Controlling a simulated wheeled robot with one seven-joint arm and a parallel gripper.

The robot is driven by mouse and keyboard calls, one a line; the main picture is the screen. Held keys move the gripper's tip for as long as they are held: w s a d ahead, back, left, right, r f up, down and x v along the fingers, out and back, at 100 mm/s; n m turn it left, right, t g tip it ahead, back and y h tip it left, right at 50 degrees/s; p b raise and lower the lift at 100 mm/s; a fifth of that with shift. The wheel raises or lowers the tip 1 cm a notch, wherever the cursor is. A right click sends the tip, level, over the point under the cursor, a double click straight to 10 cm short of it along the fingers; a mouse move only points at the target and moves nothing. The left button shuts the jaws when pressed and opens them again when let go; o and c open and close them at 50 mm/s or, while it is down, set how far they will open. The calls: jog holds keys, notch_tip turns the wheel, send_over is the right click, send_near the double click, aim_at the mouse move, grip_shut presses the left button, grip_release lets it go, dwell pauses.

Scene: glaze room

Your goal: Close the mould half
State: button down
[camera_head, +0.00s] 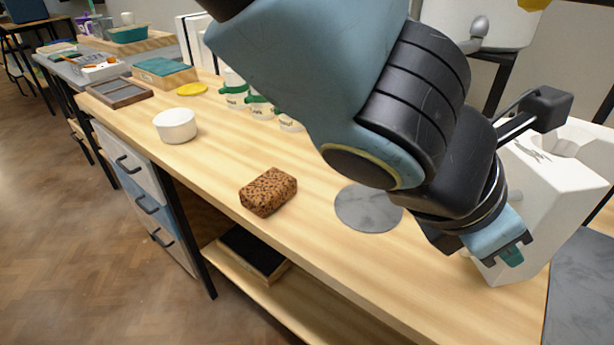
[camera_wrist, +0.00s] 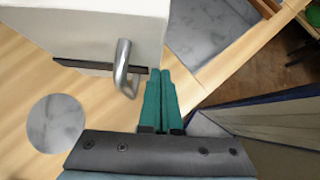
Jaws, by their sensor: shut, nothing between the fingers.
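The white plaster mould (camera_head: 550,190) stands at the right end of the wooden bench, with a hollow showing at its top right. My arm covers part of it, and I cannot tell how far the mould half stands open. In the wrist view a white block of the mould (camera_wrist: 90,20) fills the upper left and carries a bent metal handle (camera_wrist: 122,72). My gripper (camera_head: 512,256) is in front of the mould. Its teal fingers are together and empty in the wrist view (camera_wrist: 160,98), just right of the handle; I cannot tell whether they touch it.
A grey disc (camera_head: 368,208) lies on the bench (camera_head: 215,165) left of my gripper. A brown sponge (camera_head: 268,192) and a white bowl (camera_head: 175,125) are further left. A grey slab (camera_head: 578,295) is at the far right.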

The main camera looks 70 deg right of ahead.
jog(key=s+d+n+t+h+b, duration=0.3)
jog(key=s+n+b, duration=0.4)
jog(key=s, duration=0.5)
jog(key=shift+s+d+t+h+b, duration=0.2)
jog(key=shift+d+t+h+b, duration=0.2)
jog(key=shift+d+t+b, duration=0.4)
jog(key=shift+d+r, duration=0.1)
jog(key=shift+d, duration=0.05)
dwell(0.4)
